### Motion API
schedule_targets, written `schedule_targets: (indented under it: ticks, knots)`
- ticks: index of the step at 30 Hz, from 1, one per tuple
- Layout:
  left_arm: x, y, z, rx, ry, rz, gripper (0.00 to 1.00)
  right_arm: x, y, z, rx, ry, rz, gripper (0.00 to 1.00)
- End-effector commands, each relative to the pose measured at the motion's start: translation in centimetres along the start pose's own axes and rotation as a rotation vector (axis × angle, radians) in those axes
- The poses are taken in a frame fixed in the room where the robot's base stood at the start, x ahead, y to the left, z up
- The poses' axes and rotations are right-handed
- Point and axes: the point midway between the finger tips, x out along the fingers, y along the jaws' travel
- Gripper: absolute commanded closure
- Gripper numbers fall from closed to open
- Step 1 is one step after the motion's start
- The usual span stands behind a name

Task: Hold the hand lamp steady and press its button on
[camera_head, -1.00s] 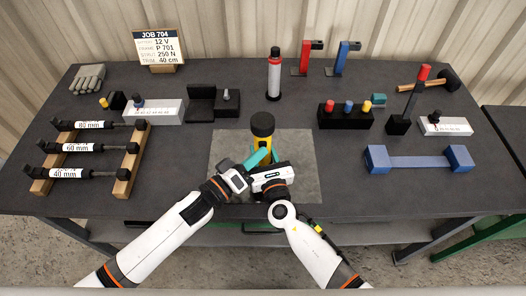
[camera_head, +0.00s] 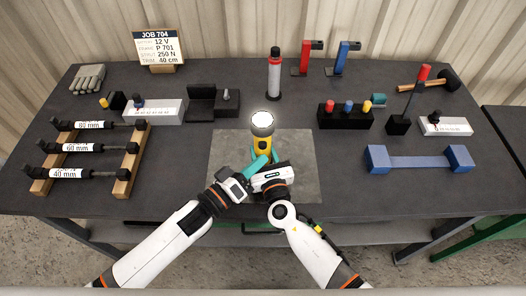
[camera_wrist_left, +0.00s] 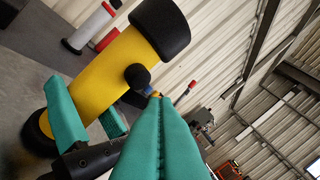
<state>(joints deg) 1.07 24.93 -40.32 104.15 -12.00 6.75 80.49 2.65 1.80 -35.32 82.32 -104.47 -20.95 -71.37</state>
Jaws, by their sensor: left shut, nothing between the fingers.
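The hand lamp (camera_head: 263,145) stands upright on the grey mat (camera_head: 305,180), with a yellow body and a dark head. Its top glows white in the head view. In the left wrist view the yellow lamp (camera_wrist_left: 95,80) shows a round black button (camera_wrist_left: 137,76) on its side. My right gripper (camera_wrist_left: 85,118) has its teal fingers on both sides of the lamp's lower body. My left gripper (camera_head: 257,164) is shut and empty in front of the lamp. In the wrist view its fingertips (camera_wrist_left: 166,100) appear a little apart from the button.
A red-and-white canister (camera_head: 274,75) stands behind the lamp. A black block with coloured pegs (camera_head: 345,118) and a blue bar piece (camera_head: 420,162) are to the right. A strut rack (camera_head: 128,165) is at the left. The mat beside the lamp is clear.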

Motion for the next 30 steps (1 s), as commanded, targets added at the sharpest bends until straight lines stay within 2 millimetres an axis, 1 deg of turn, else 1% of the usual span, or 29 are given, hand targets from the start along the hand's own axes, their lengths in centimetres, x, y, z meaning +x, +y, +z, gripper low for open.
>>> schedule_targets:
  ticks: [3,12,17,26,27,29,30]
  knots:
    - [-0.9,-0.6,-0.7,-0.003,0.0,0.001,1.0,0.0,0.0,0.0,0.0,-0.001,0.0,0.9]
    - [-3.0,-2.1,-2.2,-0.003,0.001,0.001,1.0,0.0,0.0,0.1,0.0,-0.001,0.0,0.9]
    - [-3.4,-2.5,-2.5,-0.001,0.0,0.001,1.0,0.0,0.0,0.1,0.0,-0.001,0.0,0.9]
    - [-3.4,-2.5,-2.5,0.0,0.0,0.001,1.0,0.0,0.0,0.1,0.0,-0.001,0.0,0.9]
    - [-3.4,-2.5,-2.5,0.0,0.0,0.001,1.0,0.0,0.0,0.1,0.0,-0.001,0.0,0.57]
    - [-3.4,-2.5,-2.5,0.0,0.0,0.001,1.0,0.0,0.0,0.1,0.0,-0.001,0.0,0.47]
    - [-3.4,-2.5,-2.5,0.0,0.0,0.001,1.0,0.0,0.0,0.1,0.0,-0.001,0.0,0.4]
